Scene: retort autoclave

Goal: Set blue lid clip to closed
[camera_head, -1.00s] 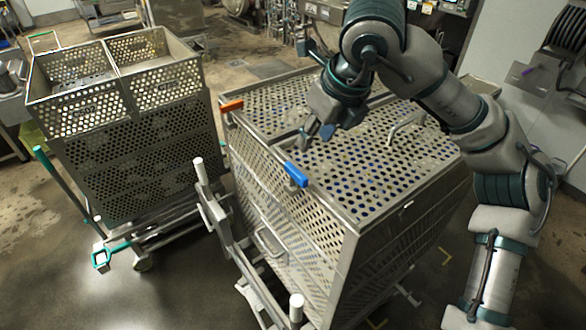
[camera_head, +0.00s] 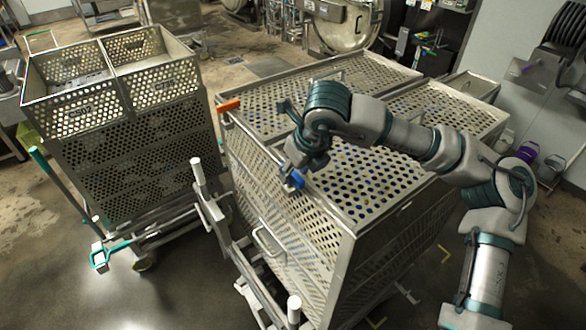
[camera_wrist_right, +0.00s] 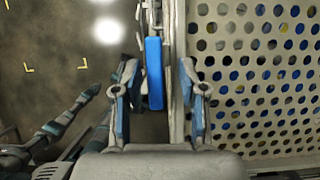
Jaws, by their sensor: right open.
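The blue lid clip (camera_head: 297,179) sits on the near top edge of the perforated metal basket (camera_head: 290,235), partly hidden by my right gripper in the head view. In the right wrist view the blue clip (camera_wrist_right: 154,73) lies lengthwise between the two fingers, clear of both. My right gripper (camera_head: 289,184) is open at the clip; its blue-padded fingers also show in the right wrist view (camera_wrist_right: 156,105). I cannot tell from these views whether the clip is latched. My left gripper is not in view.
An orange clip (camera_head: 229,105) is on the same basket edge, farther left. The perforated lid (camera_head: 365,185) lies beside the blue clip. A second basket stack (camera_head: 140,150) stands left on a cart. Open floor (camera_head: 180,295) lies in front.

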